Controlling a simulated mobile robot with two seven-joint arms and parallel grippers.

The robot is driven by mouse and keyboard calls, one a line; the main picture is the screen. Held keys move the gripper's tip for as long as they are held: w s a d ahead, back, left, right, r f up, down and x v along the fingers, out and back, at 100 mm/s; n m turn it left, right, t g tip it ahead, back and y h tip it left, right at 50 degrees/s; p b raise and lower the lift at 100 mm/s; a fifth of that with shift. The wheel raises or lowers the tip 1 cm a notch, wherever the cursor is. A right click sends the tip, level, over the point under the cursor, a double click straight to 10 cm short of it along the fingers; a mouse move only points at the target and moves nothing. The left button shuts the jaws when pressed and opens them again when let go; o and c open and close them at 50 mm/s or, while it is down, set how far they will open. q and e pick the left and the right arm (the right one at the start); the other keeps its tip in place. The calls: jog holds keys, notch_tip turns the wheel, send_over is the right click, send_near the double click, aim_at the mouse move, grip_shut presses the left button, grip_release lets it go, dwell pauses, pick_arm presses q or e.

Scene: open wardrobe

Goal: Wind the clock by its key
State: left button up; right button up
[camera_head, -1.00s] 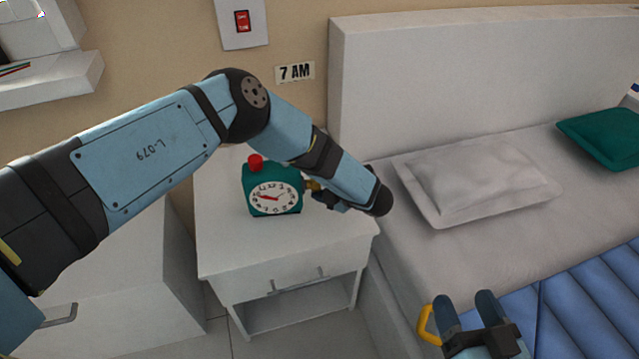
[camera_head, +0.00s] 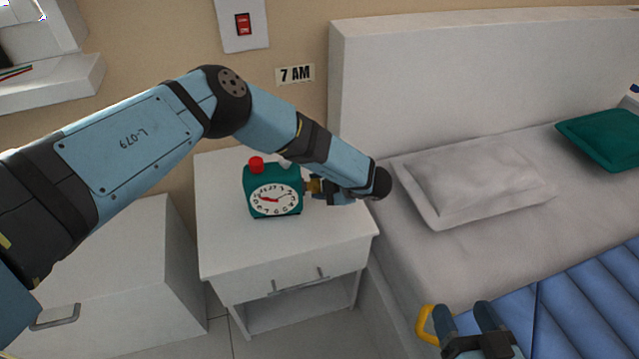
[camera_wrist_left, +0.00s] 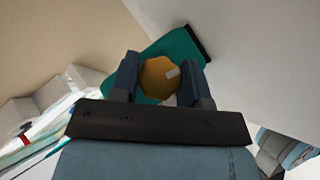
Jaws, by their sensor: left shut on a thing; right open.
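The teal clock (camera_head: 262,178) stands on the white nightstand, with a red button on top and a white dial facing me. Its yellow key (camera_head: 313,186) sticks out of its right side. My left gripper (camera_head: 320,189) reaches over from the right of the clock and is shut on the key. In the left wrist view the round yellow key (camera_wrist_left: 159,78) sits between the two fingers, in front of the teal clock body (camera_wrist_left: 185,50). My right gripper (camera_head: 469,312) is open and empty at the lower right, over the bed.
The nightstand top (camera_head: 232,245) is otherwise clear. The bed (camera_head: 390,245) with a white pillow (camera_head: 480,180) stands to the right. A white cabinet (camera_head: 120,270) is at the left.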

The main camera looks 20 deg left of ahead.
pick_arm(q)
jog(key=shift+m+g+h, duration=0.4)
jog(key=shift+g, duration=0.2)
pick_arm(e)
jog(key=shift+f, duration=0.45)
jog(key=shift+r, duration=0.1)
pick_arm(q)
jog(key=shift+g, duration=0.3)
pick_arm(e)
jog(key=shift+r, duration=0.3)
pick_arm(q)
jog(key=o, duration=0.9)
pick_arm(e)
jog(key=shift+f, duration=0.1)
